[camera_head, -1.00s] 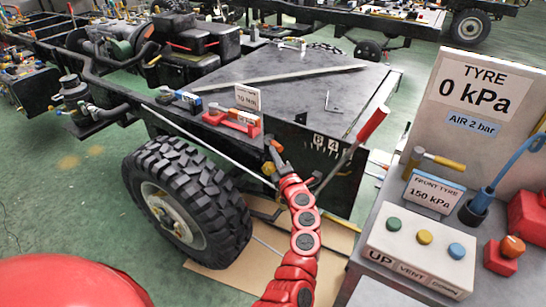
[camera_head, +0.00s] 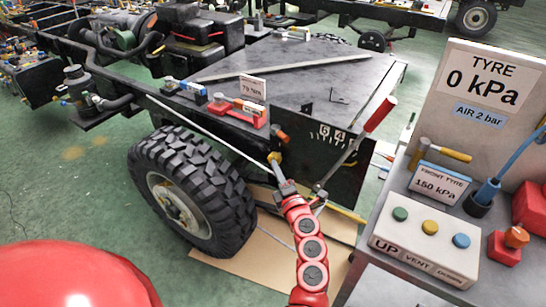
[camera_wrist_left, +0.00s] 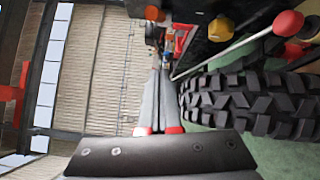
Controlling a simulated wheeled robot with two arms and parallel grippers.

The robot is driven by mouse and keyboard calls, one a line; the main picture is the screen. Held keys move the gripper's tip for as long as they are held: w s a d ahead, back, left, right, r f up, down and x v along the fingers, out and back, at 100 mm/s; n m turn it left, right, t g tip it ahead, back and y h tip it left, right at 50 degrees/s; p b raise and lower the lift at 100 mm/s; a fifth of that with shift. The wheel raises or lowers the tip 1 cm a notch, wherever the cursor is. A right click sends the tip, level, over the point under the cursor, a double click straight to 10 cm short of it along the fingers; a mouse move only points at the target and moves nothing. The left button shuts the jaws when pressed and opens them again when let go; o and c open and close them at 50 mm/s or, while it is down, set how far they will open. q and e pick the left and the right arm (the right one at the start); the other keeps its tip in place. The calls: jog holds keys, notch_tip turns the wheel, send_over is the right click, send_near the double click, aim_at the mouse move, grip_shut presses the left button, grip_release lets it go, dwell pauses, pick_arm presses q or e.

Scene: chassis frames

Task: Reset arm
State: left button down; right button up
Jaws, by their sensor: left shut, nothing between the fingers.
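My left gripper (camera_head: 277,172) is at the end of the red arm in the head view. It is in front of the black side of the chassis, to the right of the big tyre (camera_head: 195,185). In the left wrist view its two long grey fingers (camera_wrist_left: 160,85) lie together, shut with nothing between them. The tyre (camera_wrist_left: 250,100) shows to the right of the fingers there. A lever with a red grip (camera_head: 381,114) slants up to the right of the gripper. My right gripper is not in view.
A grey console (camera_head: 385,270) with a TYRE 0 kPa sign (camera_head: 485,80) and green, yellow and blue buttons stands at the right. A red tool (camera_head: 237,113) and a small sign (camera_head: 252,88) are on the chassis top. Green floor (camera_head: 75,205) is clear at the left.

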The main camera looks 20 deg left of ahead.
pick_arm(q)
jog(key=shift+v, duration=0.95)
jog(key=shift+s+a, duration=0.1)
jog(key=shift+a, duration=0.05)
